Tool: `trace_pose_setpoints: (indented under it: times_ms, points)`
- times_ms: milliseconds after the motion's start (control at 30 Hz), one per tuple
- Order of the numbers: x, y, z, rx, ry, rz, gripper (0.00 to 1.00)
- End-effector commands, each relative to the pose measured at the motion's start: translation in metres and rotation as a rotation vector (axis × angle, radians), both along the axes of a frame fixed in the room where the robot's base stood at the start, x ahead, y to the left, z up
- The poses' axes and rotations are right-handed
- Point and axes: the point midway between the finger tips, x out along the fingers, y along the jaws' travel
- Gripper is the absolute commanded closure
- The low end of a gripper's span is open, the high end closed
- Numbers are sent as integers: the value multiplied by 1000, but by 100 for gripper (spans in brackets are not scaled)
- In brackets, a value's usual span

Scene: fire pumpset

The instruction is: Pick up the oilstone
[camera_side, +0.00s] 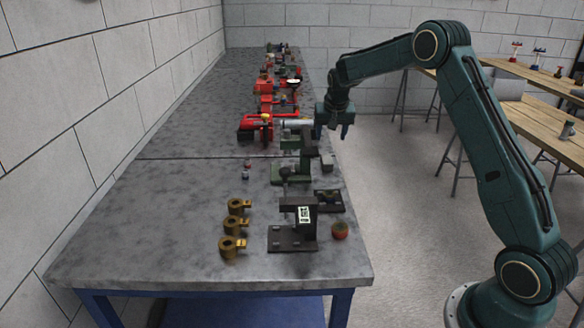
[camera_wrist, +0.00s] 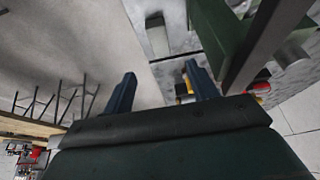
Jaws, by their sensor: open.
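A small grey block, which looks like the oilstone (camera_side: 327,163), lies on the grey tabletop close to its right edge. It also shows in the wrist view as a pale grey oblong block (camera_wrist: 158,40), beyond and between my fingertips. My gripper (camera_side: 332,134) hangs with its fingers down, above and beyond the block in the side view, at the table's right edge. In the wrist view my gripper (camera_wrist: 160,77) has its two blue fingers wide apart with nothing between them. The block is apart from both fingers.
A green machine part (camera_side: 290,173) stands just left of the block, and shows close by in the wrist view (camera_wrist: 218,28). A dark tray (camera_side: 329,201), a black bracket (camera_side: 293,228), a red ball (camera_side: 340,230) and brass pieces (camera_side: 233,246) are nearer.

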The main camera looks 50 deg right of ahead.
Motion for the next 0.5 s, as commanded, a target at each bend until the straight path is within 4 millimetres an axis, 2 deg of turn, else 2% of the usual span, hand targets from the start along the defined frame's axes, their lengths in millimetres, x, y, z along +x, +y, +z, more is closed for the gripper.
trace_pose_setpoints:
  times_ms: [300,500]
  points:
    - [12,-12,-45,1,2,1,42]
    - [17,-18,-61,1,0,0,42]
